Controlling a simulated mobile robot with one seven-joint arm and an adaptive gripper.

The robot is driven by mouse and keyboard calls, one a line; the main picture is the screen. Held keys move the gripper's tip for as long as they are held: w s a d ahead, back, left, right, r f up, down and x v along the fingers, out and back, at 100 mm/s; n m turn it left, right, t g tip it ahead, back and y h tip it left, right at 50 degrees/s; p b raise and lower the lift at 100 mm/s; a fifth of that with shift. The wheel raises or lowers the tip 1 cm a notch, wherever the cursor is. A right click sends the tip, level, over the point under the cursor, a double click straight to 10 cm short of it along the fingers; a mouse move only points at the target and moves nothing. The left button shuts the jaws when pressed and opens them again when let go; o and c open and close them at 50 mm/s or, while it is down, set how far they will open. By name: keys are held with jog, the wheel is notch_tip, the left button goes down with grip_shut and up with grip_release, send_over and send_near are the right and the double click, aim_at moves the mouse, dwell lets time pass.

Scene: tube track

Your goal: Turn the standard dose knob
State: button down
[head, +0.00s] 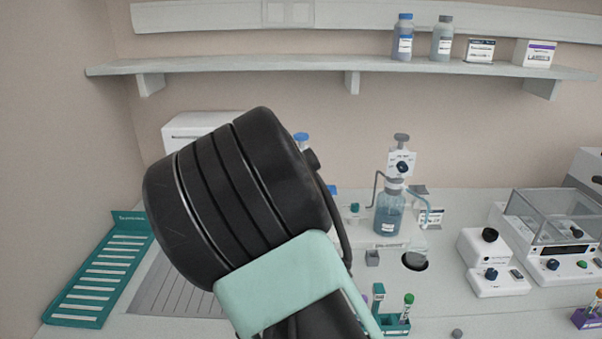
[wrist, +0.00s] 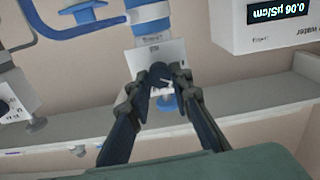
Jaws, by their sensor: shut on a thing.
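In the wrist view, which shows the place upside down, a dark round knob (wrist: 159,74) sits on a white plate (wrist: 146,57) of a bottle-top dispenser with a blue cap (wrist: 167,104). My gripper (wrist: 164,80) is shut on this knob, one finger at each side. Small print on the plate is too blurred to read. In the head view my arm hides this knob and my fingertips; only the dispenser's blue cap (head: 301,136) shows beside the arm. A second dispenser with a grey cap has its own dark knob (head: 402,167), apart from my gripper.
A blue bottle (head: 389,214) stands under the grey-capped dispenser, with tubing beside it. A teal rack (head: 104,270) lies at the left. A small device (head: 491,262) and a balance (head: 553,240) stand at the right. A shelf (head: 330,66) runs above. A readout box (wrist: 262,24) is close by.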

jog(key=m+b, duration=0.7)
jog(key=b, duration=0.4)
jog(key=m+b, duration=0.8)
jog(key=b, duration=0.3)
jog(key=shift+d+f, duration=0.15)
jog(key=shift+m, duration=0.3)
jog(key=c, duration=1.7)
grip_release()
jog(key=shift+c, duration=0.2)
